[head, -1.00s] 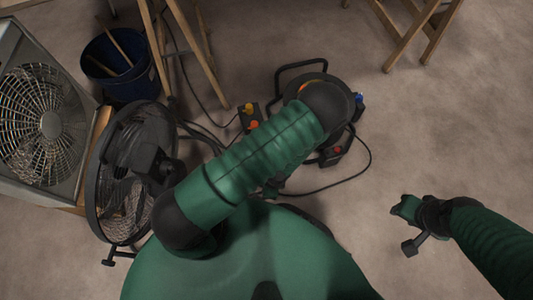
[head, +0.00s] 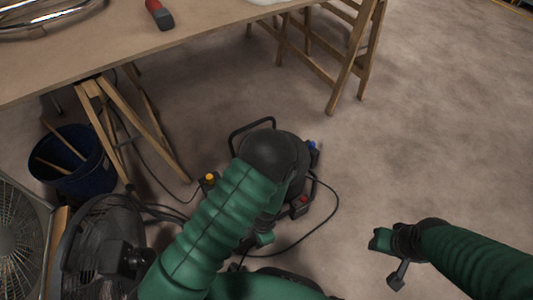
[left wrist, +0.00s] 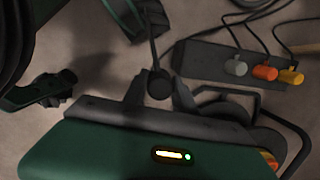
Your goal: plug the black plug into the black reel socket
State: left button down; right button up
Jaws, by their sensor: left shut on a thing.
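In the left wrist view my left gripper (left wrist: 158,96) is shut on the black plug (left wrist: 158,84), a small dark round-ended piece between its two fingers, with its cable running up. In the head view this gripper is mostly hidden by my own arm, low beside the reel. The black cable reel (head: 292,150) stands on the floor with a blue plug (head: 312,146) and a red plug (head: 302,200) on it. Its black socket cannot be made out. The reel also shows partly in the left wrist view (left wrist: 222,106). My right gripper (head: 388,254) is over bare floor at the right.
A power strip (left wrist: 205,60) with grey, orange and yellow plugs lies near the reel. A loose cable (head: 337,212) loops on the floor. A round fan (head: 92,235), a blue bucket (head: 75,165) and a wooden trestle table (head: 95,55) stand to the left. Floor at right is clear.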

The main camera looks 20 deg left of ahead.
pick_arm(q)
jog(key=w+a+r+n, duration=0.1)
jog(key=w+r+n, duration=0.1)
jog(key=w+r, duration=0.35)
jog(key=w+a+r+n, duration=0.1)
jog(key=w+r+n, duration=0.2)
jog(key=r, duration=0.6)
jog(key=a+r+n, duration=0.1)
jog(key=r+n, duration=0.1)
jog(key=r, duration=0.6)
jog(key=w+a+r+n+h, duration=0.1)
jog(key=a+r+n, duration=0.1)
jog(key=r, duration=0.7)
jog(key=shift+w+a+g, duration=0.25)
jog(key=shift+g, duration=0.15)
jog(key=shift+d+f, duration=0.1)
